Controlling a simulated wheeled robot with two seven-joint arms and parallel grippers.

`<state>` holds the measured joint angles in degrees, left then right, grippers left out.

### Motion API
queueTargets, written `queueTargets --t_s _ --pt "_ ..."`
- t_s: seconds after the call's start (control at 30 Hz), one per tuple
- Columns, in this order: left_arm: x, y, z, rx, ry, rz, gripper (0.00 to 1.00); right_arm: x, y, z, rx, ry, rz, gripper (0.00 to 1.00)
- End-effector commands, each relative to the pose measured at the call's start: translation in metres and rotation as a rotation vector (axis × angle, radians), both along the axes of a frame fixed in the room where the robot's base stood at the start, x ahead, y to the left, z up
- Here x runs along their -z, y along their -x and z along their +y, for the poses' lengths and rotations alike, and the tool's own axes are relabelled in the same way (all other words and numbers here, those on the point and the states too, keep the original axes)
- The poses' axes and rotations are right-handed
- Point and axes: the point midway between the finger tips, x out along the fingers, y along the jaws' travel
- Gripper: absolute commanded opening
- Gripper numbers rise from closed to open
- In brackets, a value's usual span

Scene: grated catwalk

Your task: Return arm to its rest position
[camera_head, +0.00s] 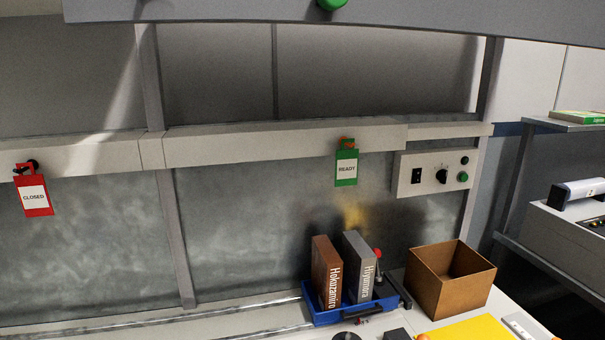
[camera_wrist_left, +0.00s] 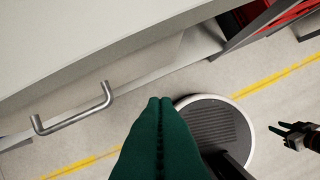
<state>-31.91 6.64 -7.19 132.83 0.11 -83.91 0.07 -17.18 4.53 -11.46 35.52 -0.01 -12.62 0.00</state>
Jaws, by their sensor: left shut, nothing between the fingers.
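My left gripper (camera_wrist_left: 160,103) fills the lower middle of the left wrist view. Its two dark green fingers are pressed together along a seam, with nothing between them. It points out over the pale floor, apart from the metal handle (camera_wrist_left: 75,112) on its left. My right gripper (camera_wrist_left: 291,133) is small and dark at the right edge of that view; its prongs look apart and I see nothing between them. Neither gripper shows in the head view.
The head view shows a blue tray (camera_head: 350,312) with two boxed books, a brown open box (camera_head: 450,280), a red CLOSED tag (camera_head: 34,196), a green READY tag (camera_head: 346,168) and a control panel (camera_head: 433,173). In the wrist view, a pale cabinet (camera_wrist_left: 70,40) borders open floor.

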Motion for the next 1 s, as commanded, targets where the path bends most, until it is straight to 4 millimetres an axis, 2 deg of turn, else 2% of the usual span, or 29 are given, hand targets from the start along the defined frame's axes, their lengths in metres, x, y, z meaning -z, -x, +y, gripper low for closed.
queueTargets --t_s 0.03,0.17,0.27,0.37,0.47,0.5,0.6,0.7,0.8,0.9,1.0 --pt "0.018 -0.002 0.0 0.001 -0.001 0.009 0.0 0.004 0.0 0.0 0.0 0.0 0.0 0.36" --pt "0.062 -0.006 -0.002 0.004 -0.002 0.024 0.0 0.01 0.0 0.0 0.0 0.0 0.0 0.36" --pt "0.104 -0.005 -0.002 0.007 -0.004 0.04 0.0 0.015 0.0 0.0 0.0 0.0 -0.001 0.36" --pt "0.156 -0.001 -0.002 0.011 -0.005 0.058 0.0 0.023 0.0 0.0 0.0 0.001 -0.001 0.36" --pt "0.219 0.012 0.0 0.015 -0.007 0.082 0.0 0.032 0.0 -0.001 -0.001 0.001 0.0 0.36" --pt "0.244 0.02 0.001 0.017 -0.009 0.091 0.0 0.036 0.0 -0.001 -0.001 0.001 0.0 0.36" --pt "0.302 0.045 0.004 0.022 -0.011 0.116 0.0 0.044 0.0 -0.001 -0.001 0.001 0.0 0.36" --pt "0.353 0.077 0.009 0.028 -0.015 0.14 0.0 0.052 -0.001 -0.001 -0.001 0.001 -0.001 0.36" --pt "0.394 0.112 0.016 0.032 -0.018 0.161 0.0 0.06 0.0 -0.001 -0.001 0.001 0.0 0.36" --pt "0.422 0.144 0.022 0.037 -0.02 0.177 0.0 0.066 0.0 -0.001 -0.001 0.001 0.0 0.36" --pt "0.438 0.168 0.027 0.041 -0.023 0.188 0.0 0.069 0.0 -0.001 -0.001 0.001 0.0 0.36"
